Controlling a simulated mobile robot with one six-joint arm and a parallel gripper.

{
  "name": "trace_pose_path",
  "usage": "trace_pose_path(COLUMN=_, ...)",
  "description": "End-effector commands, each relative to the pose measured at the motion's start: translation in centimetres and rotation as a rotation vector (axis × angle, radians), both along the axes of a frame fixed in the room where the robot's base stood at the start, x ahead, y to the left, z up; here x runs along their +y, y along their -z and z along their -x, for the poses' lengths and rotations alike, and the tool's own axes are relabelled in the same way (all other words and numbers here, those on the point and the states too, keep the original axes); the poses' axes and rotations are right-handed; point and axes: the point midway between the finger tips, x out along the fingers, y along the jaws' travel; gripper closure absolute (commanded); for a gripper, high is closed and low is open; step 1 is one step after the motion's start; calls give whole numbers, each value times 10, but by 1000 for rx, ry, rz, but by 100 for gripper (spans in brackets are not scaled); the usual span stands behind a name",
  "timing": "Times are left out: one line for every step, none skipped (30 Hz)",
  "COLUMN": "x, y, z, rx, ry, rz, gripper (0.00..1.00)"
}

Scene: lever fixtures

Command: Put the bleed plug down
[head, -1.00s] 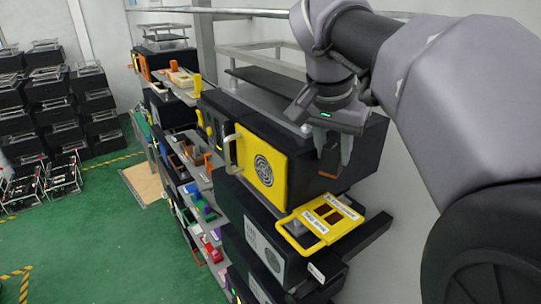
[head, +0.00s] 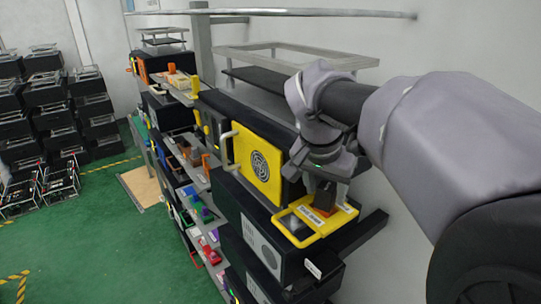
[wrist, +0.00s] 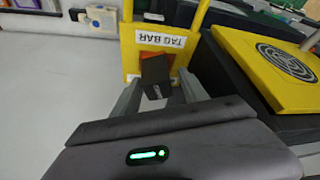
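The bleed plug appears to be the dark block between my fingertips, and it shows in the wrist view (wrist: 156,76). In the wrist view, the tray (wrist: 128,50) carries a white label reading TAG BAR, with an orange-brown patch beside the block. The block is over or at the tray's pockets. I cannot tell whether its bottom touches the tray.
A yellow panel (head: 257,165) with a round grille and pale handle stands just left of my gripper, on a black box. Below are more black boxes (head: 246,225). Shelves with small coloured parts (head: 203,215) run along the left. Green floor (head: 100,240) is open further left.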

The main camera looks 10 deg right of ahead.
Motion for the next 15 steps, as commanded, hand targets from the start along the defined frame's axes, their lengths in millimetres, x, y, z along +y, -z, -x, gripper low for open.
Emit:
trace_pose_path(x=0, y=0, z=0, rx=0, ry=0, rz=0, gripper=46)
trace_pose_path(x=0, y=0, z=0, rx=0, ry=0, rz=0, gripper=46)
trace_pose_path(x=0, y=0, z=0, rx=0, ry=0, rz=0, gripper=46)
trace_pose_path(x=0, y=-1, z=0, rx=0, ry=0, rz=0, gripper=46)
trace_pose_path(x=0, y=-1, z=0, rx=0, ry=0, rz=0, gripper=46)
trace_pose_path(x=0, y=-1, z=0, rx=0, ry=0, rz=0, gripper=46)
trace_pose_path(x=0, y=-1, z=0, rx=0, ry=0, rz=0, gripper=46)
trace_pose_path(x=0, y=-1, z=0, rx=0, ry=0, rz=0, gripper=46)
trace_pose_path(x=0, y=-3, z=0, rx=0, ry=0, rz=0, gripper=46)
trace_pose_path(x=0, y=-7, z=0, rx=0, ry=0, rz=0, gripper=46)
trace_pose_path(x=1, y=-10, z=1, rx=-2, ry=0, rz=1, gripper=46)
trace_pose_path(x=3, y=-17, z=2, rx=-4, ry=-1, rz=2, gripper=46)
trace_pose_path(x=5, y=-24, z=4, rx=-5, ry=-2, rz=2, gripper=46)
trace_pose_path(x=8, y=-32, z=7, rx=-5, ry=-2, rz=0, gripper=46)
trace_pose_path(x=11, y=-43, z=10, rx=-6, ry=-2, rz=1, gripper=46)
